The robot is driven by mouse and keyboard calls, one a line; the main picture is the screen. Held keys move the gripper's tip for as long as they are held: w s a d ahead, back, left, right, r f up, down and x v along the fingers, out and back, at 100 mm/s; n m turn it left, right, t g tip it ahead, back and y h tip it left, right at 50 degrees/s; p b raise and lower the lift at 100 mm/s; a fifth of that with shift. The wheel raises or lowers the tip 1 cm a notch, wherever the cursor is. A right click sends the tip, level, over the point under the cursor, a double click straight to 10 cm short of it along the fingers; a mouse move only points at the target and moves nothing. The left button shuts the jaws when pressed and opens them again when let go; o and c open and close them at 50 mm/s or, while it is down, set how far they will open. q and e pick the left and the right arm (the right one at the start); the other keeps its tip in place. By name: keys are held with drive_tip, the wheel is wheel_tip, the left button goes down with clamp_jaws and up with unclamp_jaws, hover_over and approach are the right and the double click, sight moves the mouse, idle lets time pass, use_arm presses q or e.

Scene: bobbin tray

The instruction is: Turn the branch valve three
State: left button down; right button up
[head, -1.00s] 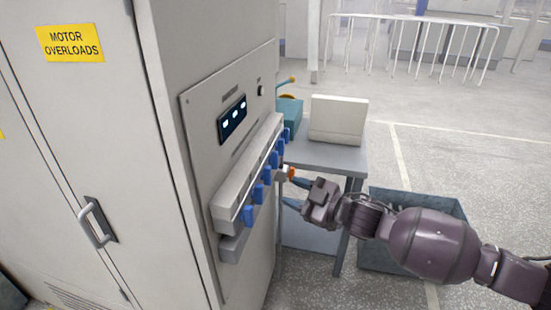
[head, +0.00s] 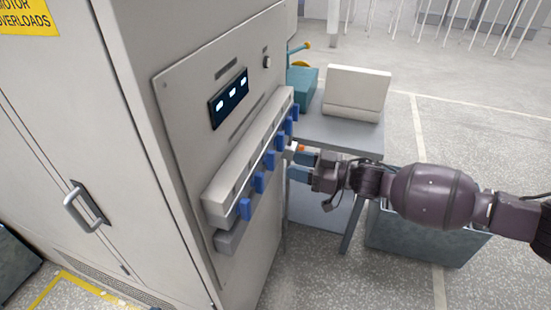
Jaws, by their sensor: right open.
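A pale manifold bar (head: 250,160) is fixed on the cabinet's side panel. Several blue valve handles (head: 260,182) stick out along it in a row; their numbers cannot be read. A small orange part (head: 300,148) shows near the far half of the row, close to my fingertips. My right gripper (head: 296,166) comes in from the right with its blue-tipped fingers pointing left at the row. It is open, with nothing seen between the fingers. I cannot tell whether it touches a handle. My left gripper is out of view.
A grey cabinet (head: 60,130) with a door handle (head: 80,207) fills the left. A grey table (head: 340,133) behind my gripper carries a cream box (head: 357,92) and a teal device (head: 301,88). A grey bin (head: 420,240) stands below my right arm. Open floor lies beyond.

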sight(271, 161)
drive_tip(key=x, duration=0.6)
drive_tip(key=shift+c, duration=0.4)
clamp_jaws()
